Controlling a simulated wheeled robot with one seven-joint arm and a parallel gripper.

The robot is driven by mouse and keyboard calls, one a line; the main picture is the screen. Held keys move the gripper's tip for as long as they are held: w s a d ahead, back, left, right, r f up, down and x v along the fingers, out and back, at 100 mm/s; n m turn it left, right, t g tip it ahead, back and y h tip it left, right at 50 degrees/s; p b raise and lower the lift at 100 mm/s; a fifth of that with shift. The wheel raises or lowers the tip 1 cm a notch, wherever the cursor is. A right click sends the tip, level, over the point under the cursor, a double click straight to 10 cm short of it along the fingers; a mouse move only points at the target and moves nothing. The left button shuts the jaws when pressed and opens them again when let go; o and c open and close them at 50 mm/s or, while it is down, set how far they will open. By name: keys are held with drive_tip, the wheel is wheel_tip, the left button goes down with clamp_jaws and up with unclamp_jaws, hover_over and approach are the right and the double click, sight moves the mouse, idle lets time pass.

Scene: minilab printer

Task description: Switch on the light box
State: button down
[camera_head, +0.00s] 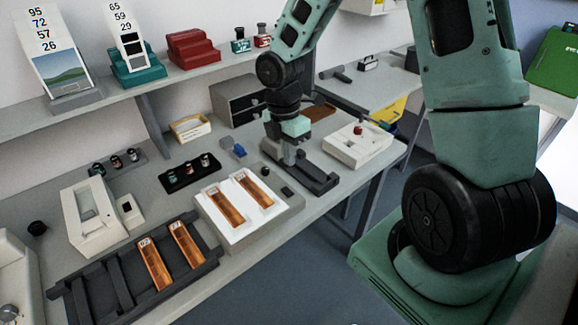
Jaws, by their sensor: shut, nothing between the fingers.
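The light box (238,206) is a low grey box on the bench with a bright white top panel. Two orange film strips lie on the panel, a left one (224,207) and a right one (253,189). A small dark button-like part (287,191) sits on its right end. I cannot tell whether the panel is lit. My gripper (289,161) is shut and empty, pointing down just beyond the right end of the light box, over a dark tray-like device. The fingertips are small and partly unclear against that device.
The dark device (318,181) stands right of the light box. A dark rack (122,283) with more strips lies at the front left. A black holder with small bottles (188,174) stands behind the light box. A white device (358,146) is further right.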

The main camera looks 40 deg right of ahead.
drive_tip(key=r, duration=0.3)
drive_tip(key=shift+s+r, duration=0.25)
drive_tip(key=shift+r, duration=0.15)
drive_tip(key=s+a+r+m, duration=0.3)
drive_tip(key=s+a+m, duration=0.2)
drive_tip(key=s+a, duration=0.4)
drive_tip(key=s+a+r+m+t, duration=0.1)
drive_tip(key=s+a+r+m, duration=0.3)
drive_tip(key=s+a, duration=0.6)
drive_tip(key=shift+s+a+r+m+y, duration=0.2)
drive_tip(key=shift+a+m+y, duration=0.1)
drive_tip(key=shift+a+m, duration=0.55)
drive_tip(key=shift+w, duration=0.1)
